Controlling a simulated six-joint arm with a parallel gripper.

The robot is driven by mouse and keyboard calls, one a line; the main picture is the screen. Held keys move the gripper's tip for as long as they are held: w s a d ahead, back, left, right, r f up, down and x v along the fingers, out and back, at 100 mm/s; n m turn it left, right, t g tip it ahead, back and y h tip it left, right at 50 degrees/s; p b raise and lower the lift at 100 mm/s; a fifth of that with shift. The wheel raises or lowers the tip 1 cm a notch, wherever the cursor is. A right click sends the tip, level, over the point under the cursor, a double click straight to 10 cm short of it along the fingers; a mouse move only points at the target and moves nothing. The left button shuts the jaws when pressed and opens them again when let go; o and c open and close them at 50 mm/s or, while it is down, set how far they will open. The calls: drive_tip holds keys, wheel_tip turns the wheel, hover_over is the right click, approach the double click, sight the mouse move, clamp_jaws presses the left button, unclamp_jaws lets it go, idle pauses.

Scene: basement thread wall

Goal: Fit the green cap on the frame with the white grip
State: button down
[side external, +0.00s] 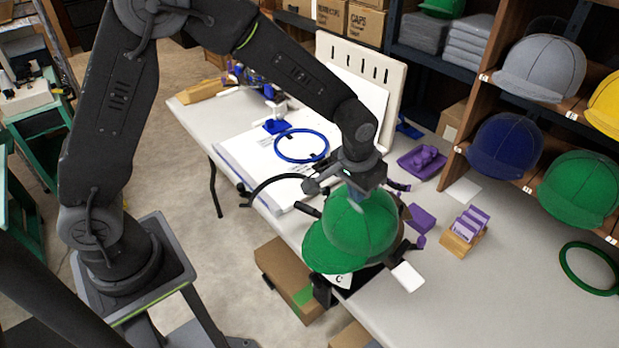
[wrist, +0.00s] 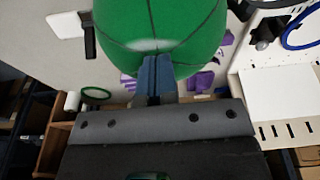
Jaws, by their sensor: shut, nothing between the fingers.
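The green cap (side external: 362,220) sits over a black frame (side external: 372,277) at the table's front edge, its brim toward the lower left. The frame's white grip (side external: 408,276) sticks out to the right of the cap. A white card marked C shows under the brim. My gripper (side external: 360,188) is shut and empty at the cap's crown; whether it touches cannot be told. In the wrist view the closed fingers (wrist: 158,65) lie against the view of the green crown (wrist: 160,20), and the white grip (wrist: 65,24) shows at upper left. The cap hides most of the frame.
A blue hoop (side external: 301,146) lies on a white board at the left. Purple pieces (side external: 421,217) and a wooden card holder (side external: 462,238) stand right of the cap. A green hoop (side external: 590,268) lies at far right. Shelves hold grey, navy, green and yellow caps.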

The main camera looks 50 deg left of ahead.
drive_tip(key=shift+f, duration=0.4)
drive_tip(key=shift+s+r, duration=0.2)
drive_tip(key=shift+r, duration=0.95)
drive_tip(key=shift+s+r, duration=0.15)
drive_tip(key=shift+r, duration=1.05)
drive_tip(key=shift+s+r, duration=0.2)
drive_tip(key=shift+r, duration=0.95)
drive_tip(key=shift+r, duration=0.1)
drive_tip(key=s+a+r+t, duration=0.2)
drive_tip(key=s+a+r, duration=0.4)
drive_tip(key=s+r, duration=0.25)
drive_tip(key=s+a+r, duration=0.1)
drive_tip(key=s+a, duration=0.1)
drive_tip(key=s, duration=0.4)
drive_tip(key=s+a+r+t, duration=0.1)
drive_tip(key=s+a, duration=0.1)
drive_tip(key=s, duration=0.4)
drive_tip(key=shift+s+r+t, duration=0.25)
drive_tip(key=shift+s+t, duration=0.05)
drive_tip(key=shift+s, duration=0.05)
drive_tip(key=shift+a, duration=0.1)
